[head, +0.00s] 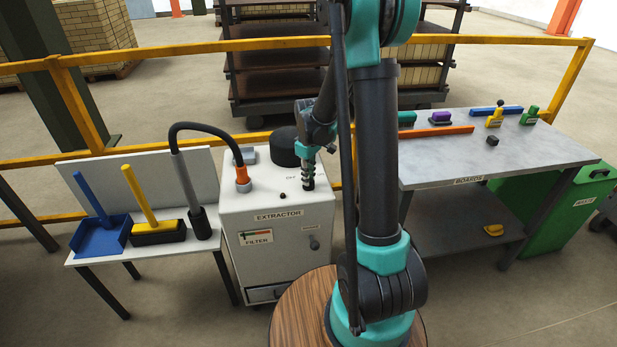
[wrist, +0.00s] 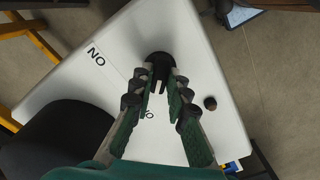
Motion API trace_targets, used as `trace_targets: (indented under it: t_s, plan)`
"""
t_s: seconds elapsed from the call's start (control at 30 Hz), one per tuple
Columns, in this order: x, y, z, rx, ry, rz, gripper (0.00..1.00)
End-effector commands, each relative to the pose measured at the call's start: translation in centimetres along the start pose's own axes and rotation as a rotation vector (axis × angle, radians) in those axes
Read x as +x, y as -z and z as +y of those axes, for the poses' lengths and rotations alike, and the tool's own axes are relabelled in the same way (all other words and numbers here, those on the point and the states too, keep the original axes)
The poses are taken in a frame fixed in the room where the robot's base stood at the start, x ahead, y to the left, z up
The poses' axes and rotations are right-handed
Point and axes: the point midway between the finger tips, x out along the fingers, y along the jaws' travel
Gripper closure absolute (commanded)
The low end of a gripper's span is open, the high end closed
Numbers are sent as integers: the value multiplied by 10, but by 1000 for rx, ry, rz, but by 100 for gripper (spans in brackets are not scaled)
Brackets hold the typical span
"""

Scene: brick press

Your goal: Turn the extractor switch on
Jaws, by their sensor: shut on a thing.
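The extractor (head: 275,235) is a light grey cabinet left of my arm, labelled EXTRACTOR on its front. Its switch (wrist: 160,59) is a dark round part on the white top, with a pale mark between my fingers. In the head view the switch (head: 308,186) sits at the top's right side, mostly hidden by my gripper. My gripper (wrist: 161,84) points down at it and is shut on it, with the fingers on either side. It also shows in the head view (head: 308,172). Lettering is printed near the switch; its full words and the switch's exact angle are unclear.
A black cylinder (head: 285,147) stands behind the switch, and a small dark knob (head: 283,196) is in front. A hose with an orange collar (head: 242,175) rises on the left. A grey BOARDS table (head: 560,160) stands right.

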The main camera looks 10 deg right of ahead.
Motion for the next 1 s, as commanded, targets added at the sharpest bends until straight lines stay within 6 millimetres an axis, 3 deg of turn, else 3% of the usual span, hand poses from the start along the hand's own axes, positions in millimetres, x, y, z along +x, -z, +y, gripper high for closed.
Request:
trace_targets:
  t_s: [0.47, 1.0]
  plan:
    - [0, 0, 0, 105, 0, 0, 100]
    - [0, 0, 0, 583, 0, 0, 100]
